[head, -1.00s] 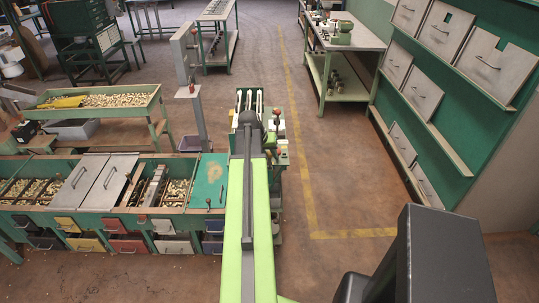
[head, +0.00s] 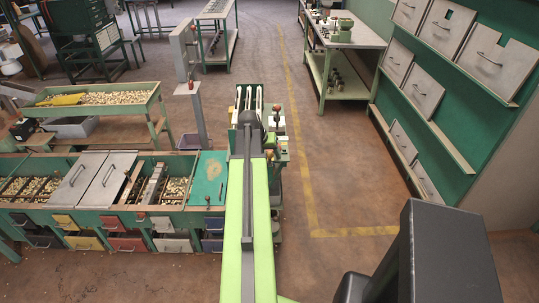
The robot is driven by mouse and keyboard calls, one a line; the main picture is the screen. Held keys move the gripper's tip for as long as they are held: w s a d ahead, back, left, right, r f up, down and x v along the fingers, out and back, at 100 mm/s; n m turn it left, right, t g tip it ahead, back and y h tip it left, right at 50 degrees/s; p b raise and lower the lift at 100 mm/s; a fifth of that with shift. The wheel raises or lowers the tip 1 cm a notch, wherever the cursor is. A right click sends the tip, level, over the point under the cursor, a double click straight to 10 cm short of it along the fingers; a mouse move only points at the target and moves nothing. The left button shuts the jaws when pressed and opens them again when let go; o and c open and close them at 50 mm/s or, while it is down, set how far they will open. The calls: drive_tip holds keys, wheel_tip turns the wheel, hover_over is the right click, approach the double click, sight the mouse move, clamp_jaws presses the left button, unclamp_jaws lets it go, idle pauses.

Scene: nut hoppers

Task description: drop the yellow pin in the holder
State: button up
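I cannot make out the yellow pin or be sure of its holder in the head view. My green arm reaches straight forward from the bottom middle. Its dark far end, with my gripper (head: 248,119), is over the near side of a green-framed machine (head: 236,108) with pale upright bars. The fingers are hidden or too small to tell, so I cannot see whether they are open or hold anything.
A long green bench (head: 105,210) with nut hoppers, grey lids and coloured drawers stands left of my arm. A nut tray table (head: 150,103) stands behind it. A workbench (head: 345,42) and a green wall rack (head: 470,110) are right. The floor (head: 335,190) between is clear.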

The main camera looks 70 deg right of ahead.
drive_tip(key=p+v, duration=1.5)
drive_tip(key=v, duration=0.2)
drive_tip(key=shift+a, duration=0.2)
drive_tip(key=shift+r+p, duration=0.2)
drive_tip(key=shift+p, duration=0.1)
drive_tip(key=p+v, duration=0.8)
drive_tip(key=v, duration=0.1)
